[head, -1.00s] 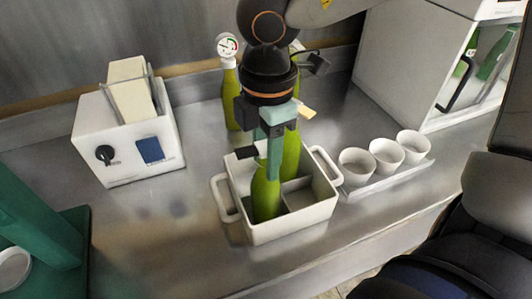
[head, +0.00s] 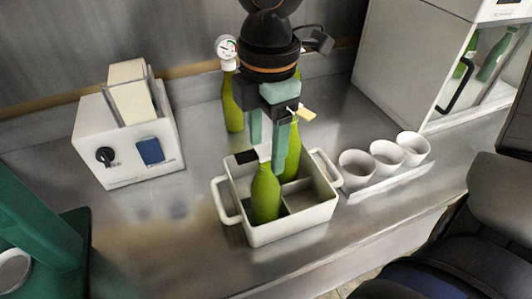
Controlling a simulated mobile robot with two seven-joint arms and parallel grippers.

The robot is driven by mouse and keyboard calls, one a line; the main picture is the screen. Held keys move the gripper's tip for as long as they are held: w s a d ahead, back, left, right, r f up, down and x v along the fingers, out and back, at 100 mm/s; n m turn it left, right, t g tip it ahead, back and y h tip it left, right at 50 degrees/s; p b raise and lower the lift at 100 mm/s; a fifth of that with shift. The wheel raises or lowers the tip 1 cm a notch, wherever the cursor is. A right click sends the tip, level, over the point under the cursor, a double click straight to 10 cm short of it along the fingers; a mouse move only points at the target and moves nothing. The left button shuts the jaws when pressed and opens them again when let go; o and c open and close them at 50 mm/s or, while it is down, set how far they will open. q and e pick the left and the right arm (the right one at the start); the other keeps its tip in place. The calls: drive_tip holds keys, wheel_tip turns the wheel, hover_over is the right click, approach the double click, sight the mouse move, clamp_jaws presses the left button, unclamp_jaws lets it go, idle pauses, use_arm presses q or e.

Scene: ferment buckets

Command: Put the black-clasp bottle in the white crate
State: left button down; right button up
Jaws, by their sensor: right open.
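The white crate (head: 290,230) with two side handles and inner dividers stands on the metal counter. The green black-clasp bottle (head: 265,195) stands upright in its front left compartment; its black clasp (head: 246,156) sticks out left at the white cap. My right gripper (head: 268,142) is open just above this bottle, its teal fingers apart around and above the cap. Another green bottle (head: 291,162), with a cream clasp (head: 306,113), stands behind the right finger, apparently in a rear compartment; the finger hides part of it. My left gripper is not in view.
A green bottle with a gauge (head: 231,103) stands behind the crate. A white box machine (head: 127,140) is at left. Three white cups (head: 387,155) sit on a tray at right, near a white cabinet (head: 410,75). The counter left of the crate is clear.

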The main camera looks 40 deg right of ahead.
wheel_tip(320, 180, up, 9)
drive_tip(key=shift+d+f, duration=0.1)
drive_tip(key=shift+f, duration=0.05)
idle(0.6)
